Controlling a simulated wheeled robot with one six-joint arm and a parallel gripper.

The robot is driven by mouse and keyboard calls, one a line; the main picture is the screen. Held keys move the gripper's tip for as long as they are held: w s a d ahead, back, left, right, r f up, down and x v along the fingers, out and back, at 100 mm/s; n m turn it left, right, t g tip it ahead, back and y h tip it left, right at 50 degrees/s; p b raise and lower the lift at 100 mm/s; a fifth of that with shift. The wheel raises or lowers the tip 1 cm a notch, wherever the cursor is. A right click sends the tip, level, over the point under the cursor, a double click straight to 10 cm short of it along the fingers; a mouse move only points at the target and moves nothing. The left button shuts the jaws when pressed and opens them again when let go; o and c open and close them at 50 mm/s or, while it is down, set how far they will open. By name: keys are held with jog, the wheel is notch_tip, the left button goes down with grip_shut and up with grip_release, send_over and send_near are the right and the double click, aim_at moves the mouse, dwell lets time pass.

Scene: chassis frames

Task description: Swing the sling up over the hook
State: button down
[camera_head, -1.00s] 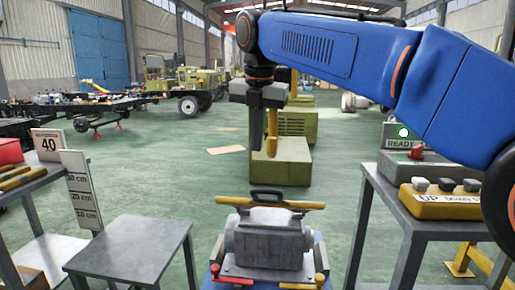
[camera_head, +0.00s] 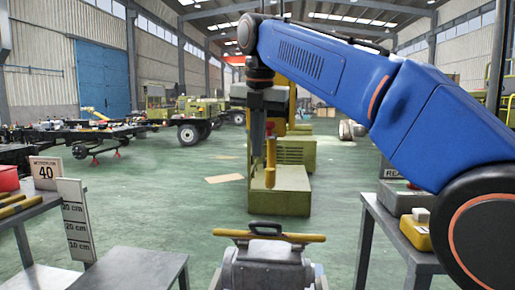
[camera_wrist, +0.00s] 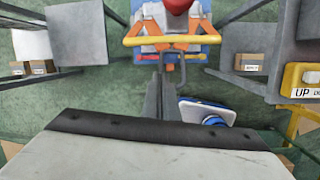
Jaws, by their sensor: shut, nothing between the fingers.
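A grey, motor-like load (camera_head: 268,272) stands low in the head view, cut off by the bottom edge. A yellow bar (camera_head: 300,238) lies across its top, with a black loop (camera_head: 266,225) at the middle. In the wrist view the bar (camera_wrist: 172,40) has orange straps (camera_wrist: 146,43) beneath it, and the dark loop (camera_wrist: 181,74) reaches toward my fingers. I cannot tell which part is the sling. My gripper (camera_head: 257,152) is shut and empty, pointing down above the load and apart from it. A yellow post (camera_head: 270,160) appears beside the fingers. I cannot make out the hook clearly.
A bare grey table (camera_head: 130,270) stands at the left, with a height scale (camera_head: 75,222) behind it. A right-hand table (camera_head: 385,222) carries control boxes, including a yellow one (camera_head: 415,232). A yellow machine (camera_head: 282,192) stands behind on open green floor.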

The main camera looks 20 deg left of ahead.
jog(key=shift+s, duration=0.15)
jog(key=n+t, duration=0.2)
send_near(267, 225)
jog(key=s+d+f, duration=0.1)
jog(key=s, duration=0.4)
jog(key=shift+w+f, duration=0.1)
jog(key=shift+w, duration=0.05)
jog(key=shift+w+a+f, duration=0.25)
jog(key=shift+w+f, duration=0.8)
jog(key=shift+f, duration=0.1)
jog(key=shift+w+a+f, duration=0.2)
jog(key=shift+w+f, duration=0.85)
jog(key=shift+f, duration=0.1)
jog(key=shift+w+a+f, duration=0.25)
jog(key=shift+w+f, duration=0.8)
jog(key=shift+f, duration=0.1)
